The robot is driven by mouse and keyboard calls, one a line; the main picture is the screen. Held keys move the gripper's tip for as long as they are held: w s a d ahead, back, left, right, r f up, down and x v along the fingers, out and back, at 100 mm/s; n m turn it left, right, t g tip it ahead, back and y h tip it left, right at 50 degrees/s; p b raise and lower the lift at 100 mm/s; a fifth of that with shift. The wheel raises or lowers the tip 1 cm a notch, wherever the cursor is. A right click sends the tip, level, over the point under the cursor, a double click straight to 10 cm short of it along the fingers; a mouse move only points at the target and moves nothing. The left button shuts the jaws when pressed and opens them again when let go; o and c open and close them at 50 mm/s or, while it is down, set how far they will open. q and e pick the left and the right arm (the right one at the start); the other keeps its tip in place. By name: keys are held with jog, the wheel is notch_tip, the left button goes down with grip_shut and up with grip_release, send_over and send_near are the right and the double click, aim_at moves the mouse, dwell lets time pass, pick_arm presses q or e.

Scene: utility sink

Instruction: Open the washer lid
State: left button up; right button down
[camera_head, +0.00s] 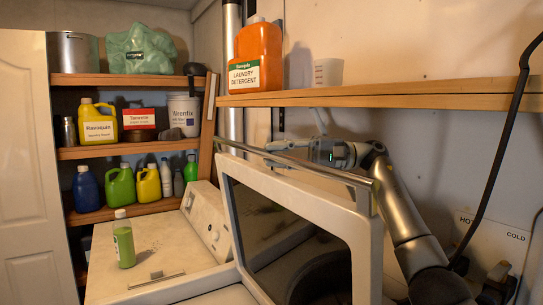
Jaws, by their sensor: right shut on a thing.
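The washer lid (295,190) is a white frame around a dark window. It stands raised and tilted up in the middle of the head view. A metal bar handle (325,168) runs along its upper edge. My right gripper (275,152) is at this bar, with its arm coming from the right behind the lid. It is shut on the bar handle; the lid and bar partly hide its fingers. Dark round shapes show through the window. My left gripper is not in view.
A wooden shelf (400,95) with an orange detergent jug (258,55) and a cup (328,72) overhangs the lid. A green bottle (123,240) stands on the white top at left. Shelves of bottles stand behind it. A black cable (500,150) hangs at right.

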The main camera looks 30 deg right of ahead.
jog(key=c, duration=1.7)
grip_release()
jog(key=shift+o, duration=0.2)
jog(key=shift+d, duration=0.15)
